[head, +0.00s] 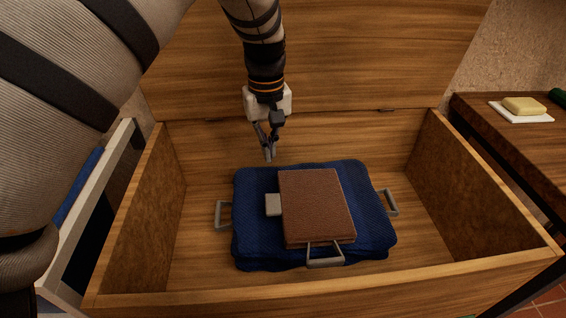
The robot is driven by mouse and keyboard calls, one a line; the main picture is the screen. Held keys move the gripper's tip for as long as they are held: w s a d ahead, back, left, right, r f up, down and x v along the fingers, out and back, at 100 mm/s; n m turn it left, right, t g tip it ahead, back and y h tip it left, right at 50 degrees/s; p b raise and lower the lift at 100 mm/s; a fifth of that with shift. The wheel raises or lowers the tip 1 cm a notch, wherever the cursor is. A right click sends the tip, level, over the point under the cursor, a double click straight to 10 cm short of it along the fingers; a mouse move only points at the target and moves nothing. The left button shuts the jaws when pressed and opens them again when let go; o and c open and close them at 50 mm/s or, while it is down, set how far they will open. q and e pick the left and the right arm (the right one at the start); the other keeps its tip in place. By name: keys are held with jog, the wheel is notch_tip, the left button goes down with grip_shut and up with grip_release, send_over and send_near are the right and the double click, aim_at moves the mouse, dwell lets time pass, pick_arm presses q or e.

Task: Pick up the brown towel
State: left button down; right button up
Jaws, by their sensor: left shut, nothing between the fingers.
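The brown towel (318,205) is a folded, flat rectangle lying on top of a folded blue towel (255,240). Both lie inside an open wooden chest (190,247). A grey handle shows at the brown towel's front edge, and a light grey block touches its left side. My left gripper (269,157) reaches down from above, just behind and left of the brown towel. Its fingers are shut and empty, apart from the towel. My right gripper is not in view.
The chest's raised lid (360,50) stands behind, and its side and front walls surround the towels. At right, a wooden table (520,150) holds yellow soap (524,106) on a white dish. A pale frame (75,215) stands left of the chest.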

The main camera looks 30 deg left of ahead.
pick_arm(q)
jog(key=f, duration=0.9)
jog(key=shift+s+f+b, duration=0.35)
jog(key=shift+f+b, duration=0.05)
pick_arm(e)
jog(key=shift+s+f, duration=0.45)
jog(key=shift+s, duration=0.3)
pick_arm(q)
jog(key=shift+s, duration=0.1)
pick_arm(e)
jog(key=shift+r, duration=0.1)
